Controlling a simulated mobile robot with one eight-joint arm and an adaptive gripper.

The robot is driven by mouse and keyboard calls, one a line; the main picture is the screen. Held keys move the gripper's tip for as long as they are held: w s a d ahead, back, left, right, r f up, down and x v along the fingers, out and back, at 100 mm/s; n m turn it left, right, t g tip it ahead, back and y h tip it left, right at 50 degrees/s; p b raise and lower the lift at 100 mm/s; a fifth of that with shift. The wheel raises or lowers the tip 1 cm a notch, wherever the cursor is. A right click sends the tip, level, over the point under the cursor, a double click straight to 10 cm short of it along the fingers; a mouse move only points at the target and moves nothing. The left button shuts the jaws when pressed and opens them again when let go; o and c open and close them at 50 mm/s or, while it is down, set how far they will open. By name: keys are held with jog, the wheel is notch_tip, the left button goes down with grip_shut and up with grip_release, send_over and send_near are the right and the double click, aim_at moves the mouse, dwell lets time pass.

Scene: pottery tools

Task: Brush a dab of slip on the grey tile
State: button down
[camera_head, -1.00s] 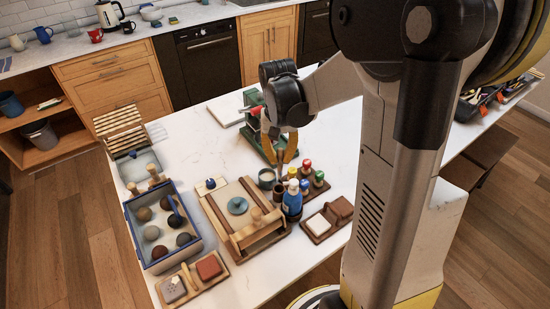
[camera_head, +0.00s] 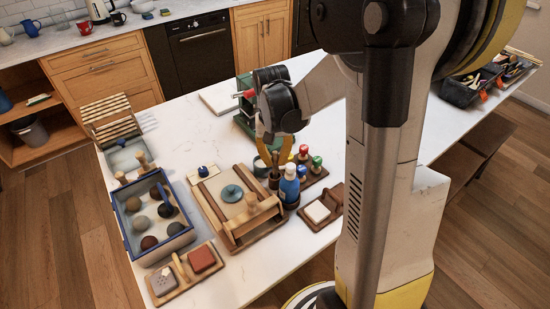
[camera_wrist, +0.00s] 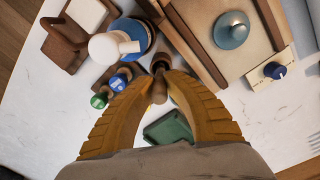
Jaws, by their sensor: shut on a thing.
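My gripper (camera_head: 273,168) points down over the workbench, behind the blue bottle (camera_head: 289,186). In the wrist view its yellow fingers (camera_wrist: 159,88) close on a brown wooden handle (camera_wrist: 159,92), probably the brush. The handle's lower end meets a dark brown round holder (camera_wrist: 160,62); I cannot tell whether it is still inside. The dark slip cup (camera_head: 261,168) is just left of the fingers, partly hidden. A pale tile (camera_head: 317,211) lies in a brown wooden stand at right; it also shows in the wrist view (camera_wrist: 87,13). Its grey is hard to judge.
A wooden press board (camera_head: 240,212) with a blue-grey knobbed disc lies left of the gripper. Bottles with coloured caps (camera_head: 316,162) stand close on the right. A blue-rimmed tray of clay balls (camera_head: 134,246) and a tray with a red block (camera_head: 202,258) are farther left.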

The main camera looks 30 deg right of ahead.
jog(key=shift+f, duration=0.45)
jog(key=c, duration=1.4)
grip_release()
jog(key=r, duration=1.2)
jog(key=shift+w+a, duration=0.15)
jog(key=shift+a, duration=0.05)
